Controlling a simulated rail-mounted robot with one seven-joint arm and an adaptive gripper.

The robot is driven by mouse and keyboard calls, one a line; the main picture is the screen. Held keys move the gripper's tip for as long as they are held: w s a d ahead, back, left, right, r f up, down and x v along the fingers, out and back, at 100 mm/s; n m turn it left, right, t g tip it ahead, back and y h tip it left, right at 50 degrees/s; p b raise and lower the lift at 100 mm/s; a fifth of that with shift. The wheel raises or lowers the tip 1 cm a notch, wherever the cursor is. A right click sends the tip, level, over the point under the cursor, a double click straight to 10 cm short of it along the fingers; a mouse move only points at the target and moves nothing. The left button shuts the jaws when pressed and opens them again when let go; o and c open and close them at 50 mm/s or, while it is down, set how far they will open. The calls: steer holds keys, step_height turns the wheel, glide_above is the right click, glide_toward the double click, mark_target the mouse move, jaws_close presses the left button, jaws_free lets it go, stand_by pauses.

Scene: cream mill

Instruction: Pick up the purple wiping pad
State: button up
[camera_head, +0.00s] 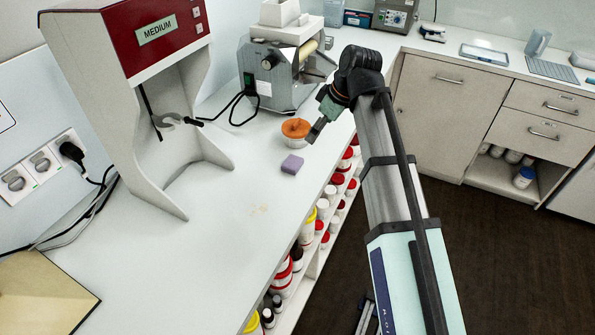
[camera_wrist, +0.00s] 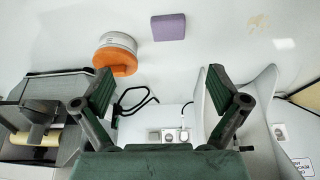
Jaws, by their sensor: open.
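The purple wiping pad (camera_head: 292,164) lies flat on the white counter (camera_head: 225,215), close to the counter's front edge. It also shows in the wrist view (camera_wrist: 168,27) near the top, beyond my fingertips and between their lines. My gripper (camera_wrist: 160,82) is open, with nothing between its fingers. In the head view my gripper (camera_head: 320,120) is above the counter, up and to the right of the pad and apart from it.
An orange-and-white round container (camera_head: 296,129) stands just behind the pad. A cream mill machine (camera_head: 280,70) stands behind it, with a black cable. A red-topped "MEDIUM" dispenser (camera_head: 150,45) stands at left. Shelves of jars (camera_head: 322,220) are under the counter. The counter's front area is clear.

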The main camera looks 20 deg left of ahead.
steer(key=r, duration=0.2)
steer(key=p, duration=0.4)
glide_toward(293, 162)
steer(key=shift+n+g, duration=0.3)
steer(key=shift+n, duration=0.1)
steer(key=x, duration=0.9)
steer(key=shift+w, duration=0.35)
steer(key=c, duration=1)
steer(key=shift+r, duration=0.1)
step_height(293, 162, up, 20)
steer(key=b, duration=0.3)
steer(key=shift+b, duration=0.3)
